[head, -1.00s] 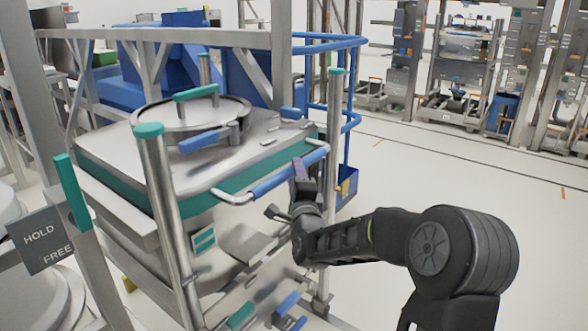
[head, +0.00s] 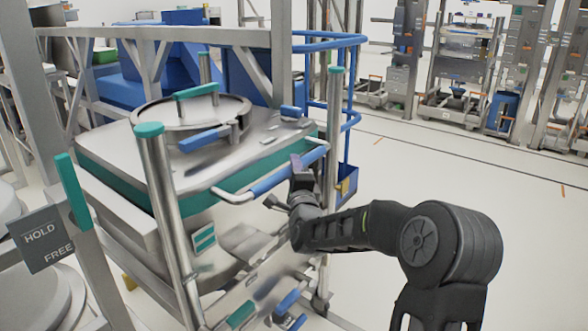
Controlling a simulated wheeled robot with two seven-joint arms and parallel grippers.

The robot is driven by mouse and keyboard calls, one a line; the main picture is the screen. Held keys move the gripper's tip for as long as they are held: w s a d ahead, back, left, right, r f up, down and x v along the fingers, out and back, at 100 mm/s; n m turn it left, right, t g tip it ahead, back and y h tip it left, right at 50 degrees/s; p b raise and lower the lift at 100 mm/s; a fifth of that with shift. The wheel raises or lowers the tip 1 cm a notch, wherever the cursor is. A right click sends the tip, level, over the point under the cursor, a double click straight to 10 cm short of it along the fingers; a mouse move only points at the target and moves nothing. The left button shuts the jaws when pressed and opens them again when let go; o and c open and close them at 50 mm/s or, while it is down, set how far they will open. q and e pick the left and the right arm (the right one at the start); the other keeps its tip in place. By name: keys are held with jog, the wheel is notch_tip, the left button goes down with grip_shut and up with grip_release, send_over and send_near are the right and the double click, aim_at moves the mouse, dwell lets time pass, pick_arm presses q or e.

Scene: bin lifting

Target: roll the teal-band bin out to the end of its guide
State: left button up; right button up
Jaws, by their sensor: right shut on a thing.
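The steel bin with a teal band (head: 130,178) stands in a frame with teal-capped posts, left of the middle. A round lid with a teal handle is on its top. A push bar with blue grips (head: 270,181) runs along its near side. My right gripper (head: 299,166) is shut on this bar near its right end; its fingers are partly hidden against the bar. My left gripper is not in view. The bin's wheels and most of its guide are hidden or hard to make out.
A grey HOLD/FREE plate (head: 41,240) with a teal lever (head: 72,190) is at the left. Blue railing (head: 350,85) stands behind the bin. The pale floor to the right is open, with racks (head: 460,70) far back.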

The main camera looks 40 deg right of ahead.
grip_shut()
dwell(0.7)
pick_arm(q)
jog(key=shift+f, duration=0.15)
pick_arm(e)
jog(key=shift+f, duration=0.15)
